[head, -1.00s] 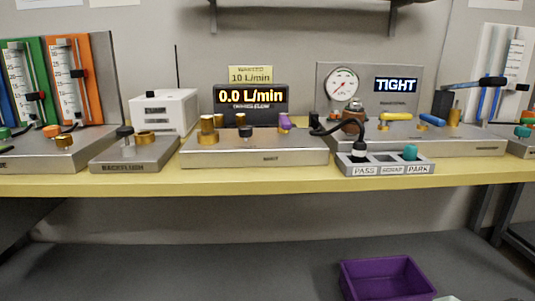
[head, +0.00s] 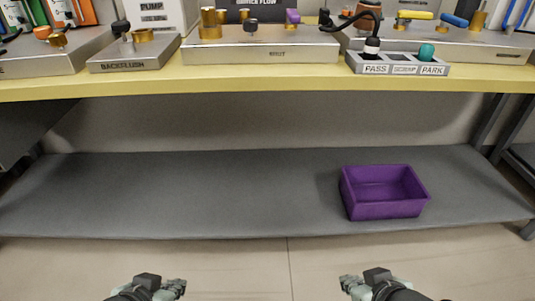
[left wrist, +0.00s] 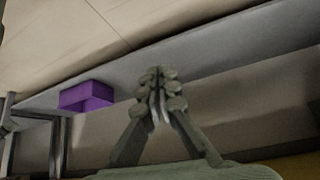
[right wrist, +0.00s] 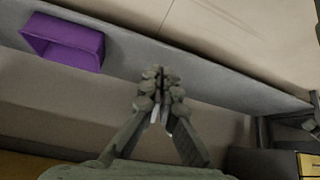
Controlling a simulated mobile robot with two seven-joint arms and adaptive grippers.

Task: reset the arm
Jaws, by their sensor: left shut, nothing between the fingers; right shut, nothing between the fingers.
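My left gripper (head: 174,287) shows at the bottom of the head view, left of the middle, in front of the bench. In the left wrist view its fingers (left wrist: 157,95) meet at the tips with nothing between them. My right gripper (head: 350,285) shows at the bottom of the head view, right of the middle. In the right wrist view its fingers (right wrist: 158,95) are together and empty. Both grippers are apart from each other and touch nothing that I can see.
A yellow-edged bench (head: 270,84) carries the backflush block (head: 133,56), the pump box (head: 162,14) and a pass/scrap/park rack (head: 398,68). Below it, a grey shelf (head: 200,195) holds a purple bin (head: 384,207). The floor (head: 260,265) before the shelf is clear.

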